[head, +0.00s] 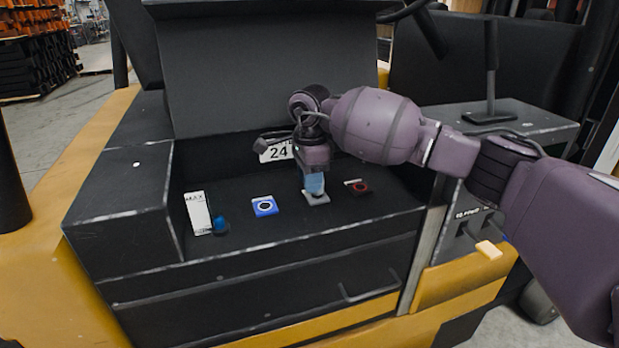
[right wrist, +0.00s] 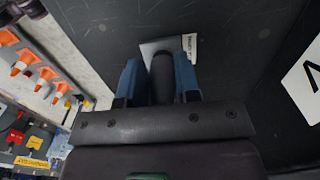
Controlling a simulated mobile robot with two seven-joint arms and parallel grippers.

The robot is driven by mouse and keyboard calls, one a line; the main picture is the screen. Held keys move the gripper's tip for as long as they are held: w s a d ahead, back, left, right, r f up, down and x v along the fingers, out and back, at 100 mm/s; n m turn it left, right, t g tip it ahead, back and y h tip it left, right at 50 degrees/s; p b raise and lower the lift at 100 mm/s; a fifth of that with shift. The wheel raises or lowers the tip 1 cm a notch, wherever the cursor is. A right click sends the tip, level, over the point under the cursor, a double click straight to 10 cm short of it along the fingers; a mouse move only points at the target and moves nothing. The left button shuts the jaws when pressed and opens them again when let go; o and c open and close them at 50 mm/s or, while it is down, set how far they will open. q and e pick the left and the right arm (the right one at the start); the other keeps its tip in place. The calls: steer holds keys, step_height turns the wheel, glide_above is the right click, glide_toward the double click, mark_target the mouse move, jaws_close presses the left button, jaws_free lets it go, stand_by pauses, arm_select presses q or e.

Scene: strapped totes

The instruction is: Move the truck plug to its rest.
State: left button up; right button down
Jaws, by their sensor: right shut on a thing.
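My right gripper (head: 314,183) points down into the open dark bay of the truck, its light blue fingers just over a small grey square pad (head: 317,198). In the right wrist view the right gripper (right wrist: 159,80) is shut on a dark cylinder, which I take to be the truck plug (right wrist: 162,74). The grey pad (right wrist: 152,47) shows right behind the plug's end. I cannot tell whether the plug touches the pad. In the head view the fingers mostly hide the plug. My left gripper is in neither view.
A blue square with a dark ring (head: 265,206) lies left of the grey pad, a red ring (head: 358,187) right of it. A blue knob (head: 221,225) stands beside a white label (head: 198,213). A raised lid (head: 270,70) stands behind; a "24" plate (head: 277,151) is near my wrist.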

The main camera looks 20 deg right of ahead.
steer(key=shift+f, duration=0.5)
stand_by(0.8)
steer(key=c, duration=0.8)
jaws_free()
steer(key=shift+o, duration=0.2)
step_height(320, 180, up, 11)
steer(key=shift+d+f, duration=0.1)
steer(key=shift+f, duration=0.05)
